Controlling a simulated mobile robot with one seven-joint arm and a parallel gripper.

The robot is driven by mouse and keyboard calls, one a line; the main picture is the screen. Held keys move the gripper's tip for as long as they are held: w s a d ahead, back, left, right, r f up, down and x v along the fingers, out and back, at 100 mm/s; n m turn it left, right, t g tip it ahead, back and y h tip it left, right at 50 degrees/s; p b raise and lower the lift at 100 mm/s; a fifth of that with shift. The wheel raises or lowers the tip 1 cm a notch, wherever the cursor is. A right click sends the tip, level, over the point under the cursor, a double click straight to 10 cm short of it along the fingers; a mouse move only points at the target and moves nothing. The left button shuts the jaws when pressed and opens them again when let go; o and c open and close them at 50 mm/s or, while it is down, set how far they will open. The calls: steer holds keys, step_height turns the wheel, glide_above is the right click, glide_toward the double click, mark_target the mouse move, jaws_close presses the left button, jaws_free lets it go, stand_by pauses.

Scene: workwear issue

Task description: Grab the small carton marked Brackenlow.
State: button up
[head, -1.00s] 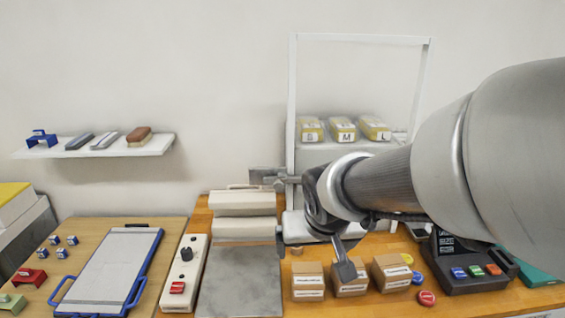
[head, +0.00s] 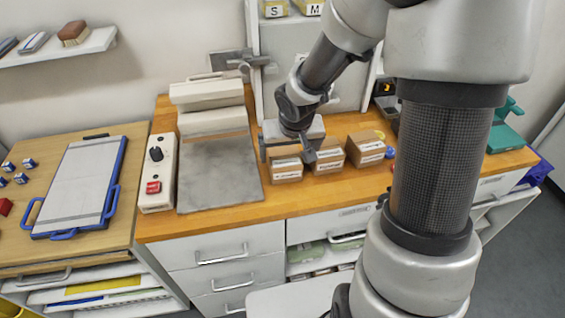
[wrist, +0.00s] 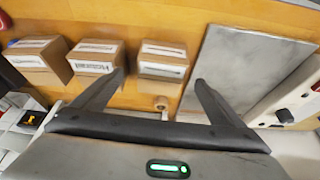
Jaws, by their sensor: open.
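Three small brown cartons with white labels stand in a row on the wooden worktop: the left carton (head: 286,169), the middle carton (head: 328,159) and the right carton (head: 366,148). In the wrist view the order is reversed: left (wrist: 163,60), middle (wrist: 96,58), right (wrist: 38,60). The label print is too small to read, so I cannot tell which is Brackenlow. My gripper (head: 286,150) is open and empty, by the left carton in the head view. In the wrist view its fingertips (wrist: 160,78) point towards that carton, one on either side, apparently apart from it.
A grey plate (head: 218,172) lies left of the cartons, with a white control box (head: 157,175) holding a red button beyond it. A white rack frame stands behind the cartons. Bare worktop shows before them.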

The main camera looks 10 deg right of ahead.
mark_target(285, 158)
steer(key=x, duration=0.2)
steer(key=b+x, duration=0.1)
steer(key=x, duration=0.5)
steer(key=shift+w+a+f+b, duration=0.15)
steer(key=shift+w+b, duration=0.2)
steer(key=shift+b, duration=0.05)
steer(key=c, duration=1.2)
steer(key=shift+c, duration=0.4)
